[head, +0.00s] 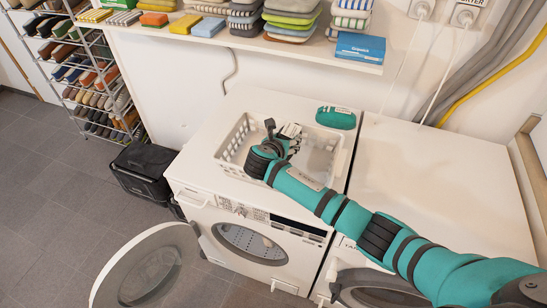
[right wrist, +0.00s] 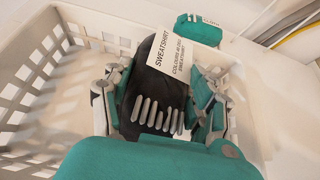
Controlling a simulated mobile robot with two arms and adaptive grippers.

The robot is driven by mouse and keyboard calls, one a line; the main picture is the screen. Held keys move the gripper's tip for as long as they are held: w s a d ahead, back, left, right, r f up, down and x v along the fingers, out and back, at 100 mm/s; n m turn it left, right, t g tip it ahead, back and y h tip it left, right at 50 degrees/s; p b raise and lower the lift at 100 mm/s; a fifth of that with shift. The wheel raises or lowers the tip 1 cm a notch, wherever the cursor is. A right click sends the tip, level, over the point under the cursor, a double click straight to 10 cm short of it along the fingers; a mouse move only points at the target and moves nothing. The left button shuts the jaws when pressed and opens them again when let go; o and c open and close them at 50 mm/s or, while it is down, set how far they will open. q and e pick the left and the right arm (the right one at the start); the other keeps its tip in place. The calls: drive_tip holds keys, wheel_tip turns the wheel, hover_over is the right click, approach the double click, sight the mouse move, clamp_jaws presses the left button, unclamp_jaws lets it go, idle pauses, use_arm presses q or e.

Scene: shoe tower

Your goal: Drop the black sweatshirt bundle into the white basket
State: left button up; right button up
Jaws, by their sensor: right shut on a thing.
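The white basket (head: 234,139) is a slotted plastic basket on top of the left washing machine. My right gripper (head: 287,136) is over the basket, within its rim as seen from the head. In the right wrist view the gripper (right wrist: 160,105) is shut on the black sweatshirt bundle (right wrist: 145,88), with a finger on each side. The bundle carries a white label reading "SWEATSHIRT". The basket's slotted wall (right wrist: 40,75) shows on the left there. In the head view my gripper mostly hides the bundle. I cannot tell whether it touches the basket floor. My left gripper is not in view.
A teal labelled item (head: 336,118) lies by the basket's back right corner. A shelf (head: 330,60) with folded stacks and a blue box (head: 360,47) is above. The front washer door (head: 145,270) stands open. The right machine's top (head: 440,170) is clear beyond my arm.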

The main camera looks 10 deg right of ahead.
drive_tip(key=o, duration=1.4)
drive_tip(key=v, duration=1.2)
